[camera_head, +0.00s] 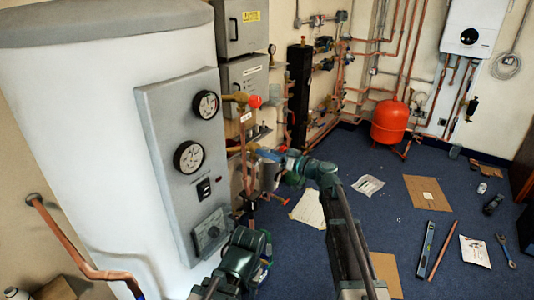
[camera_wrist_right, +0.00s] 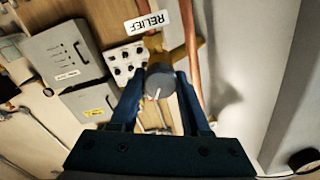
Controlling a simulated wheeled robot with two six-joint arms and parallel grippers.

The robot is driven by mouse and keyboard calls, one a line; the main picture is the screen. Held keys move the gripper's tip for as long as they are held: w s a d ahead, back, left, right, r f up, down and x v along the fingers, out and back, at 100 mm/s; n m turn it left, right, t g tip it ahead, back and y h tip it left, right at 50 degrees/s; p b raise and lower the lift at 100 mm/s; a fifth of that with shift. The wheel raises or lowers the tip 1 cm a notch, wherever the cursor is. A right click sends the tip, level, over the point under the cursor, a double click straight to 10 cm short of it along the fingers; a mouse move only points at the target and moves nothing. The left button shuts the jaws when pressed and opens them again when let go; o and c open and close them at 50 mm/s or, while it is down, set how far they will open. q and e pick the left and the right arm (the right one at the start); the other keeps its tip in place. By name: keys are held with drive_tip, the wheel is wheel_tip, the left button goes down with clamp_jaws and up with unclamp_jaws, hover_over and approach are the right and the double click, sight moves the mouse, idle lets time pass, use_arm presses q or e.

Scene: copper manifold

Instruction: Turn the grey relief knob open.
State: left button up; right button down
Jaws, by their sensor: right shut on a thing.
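The grey relief knob (camera_wrist_right: 160,80) is a round cap on a brass fitting (camera_wrist_right: 153,46), in the middle of the right wrist view. It has a small red and white mark near its lower edge. A white tag reading RELIEF (camera_wrist_right: 146,22) shows upside down beside the fitting. My right gripper (camera_wrist_right: 158,84) is shut on the knob, one blue finger on each side of it. In the head view my right gripper (camera_head: 264,155) reaches the pipework beside the white cylinder, and the knob is hard to make out there. My left arm shows at the bottom, its jaws unclear.
The white cylinder (camera_head: 100,130) with its grey gauge panel (camera_head: 175,115) stands close at the left. A red knob (camera_head: 254,101) sits above my right gripper. Copper pipes (camera_wrist_right: 189,50) run beside the fitting. Cardboard (camera_head: 427,193), papers and tools lie on the blue floor.

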drive_tip(key=m, duration=0.5)
drive_tip(key=shift+m, duration=0.4)
idle(0.4)
drive_tip(key=shift+c, duration=1.9)
unclamp_jaws()
drive_tip(key=shift+d, duration=0.1)
drive_tip(key=v, duration=1.3)
drive_tip(key=shift+s+d, duration=0.25)
drive_tip(key=shift+d, duration=0.05)
